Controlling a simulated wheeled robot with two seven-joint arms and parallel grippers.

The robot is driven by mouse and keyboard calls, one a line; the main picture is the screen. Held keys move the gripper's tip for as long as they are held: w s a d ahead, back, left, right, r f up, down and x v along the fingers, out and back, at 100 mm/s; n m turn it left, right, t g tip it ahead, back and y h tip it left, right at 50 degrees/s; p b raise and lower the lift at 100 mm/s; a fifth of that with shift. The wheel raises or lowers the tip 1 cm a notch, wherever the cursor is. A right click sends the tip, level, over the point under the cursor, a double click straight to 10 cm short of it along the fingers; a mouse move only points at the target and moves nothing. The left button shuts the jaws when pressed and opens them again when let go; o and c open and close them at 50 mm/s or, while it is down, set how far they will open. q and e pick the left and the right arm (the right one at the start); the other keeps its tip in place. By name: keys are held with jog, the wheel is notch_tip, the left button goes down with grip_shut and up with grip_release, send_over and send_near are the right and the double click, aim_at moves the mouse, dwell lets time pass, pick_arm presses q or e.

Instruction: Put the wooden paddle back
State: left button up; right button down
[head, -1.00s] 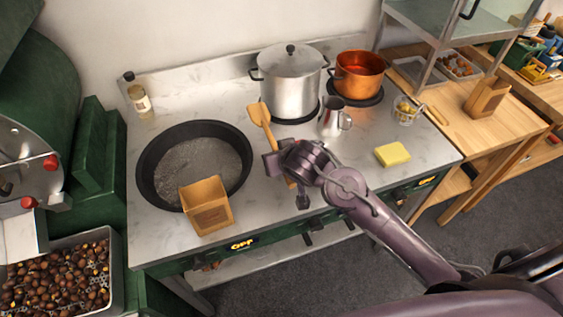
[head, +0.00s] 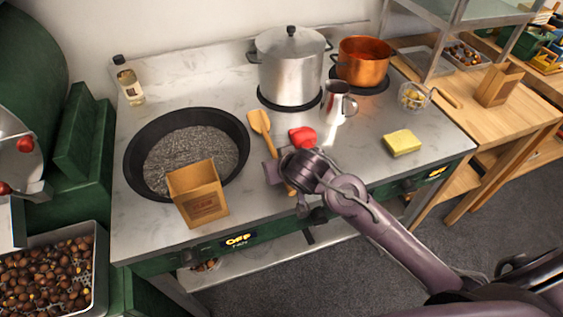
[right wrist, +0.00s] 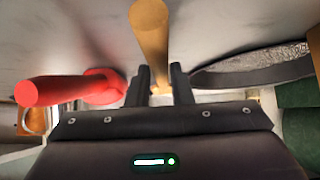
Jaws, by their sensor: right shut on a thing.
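The wooden paddle (head: 259,123) is light wood. Its flat head points toward the steel pot, and its handle runs down under my right gripper (head: 279,170). The paddle is over the marble-look stove top between the black pan and the pots. I cannot tell whether its head touches the surface. A red object with a rounded handle (right wrist: 65,88) is beside the gripper; it also shows in the head view (head: 302,137). My left gripper is out of view.
A black pan (head: 133,160) and an open paper bag (head: 203,208) stand left of the paddle. A steel pot (head: 290,70), an orange pot (head: 362,62) and a metal jug (head: 337,102) stand behind. A yellow sponge (head: 402,143) lies right. The front right surface is clear.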

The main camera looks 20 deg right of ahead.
jog(key=shift+f, duration=0.65)
jog(key=c, duration=1.2)
grip_release()
jog(key=v, duration=0.8)
jog(key=shift+f, duration=0.15)
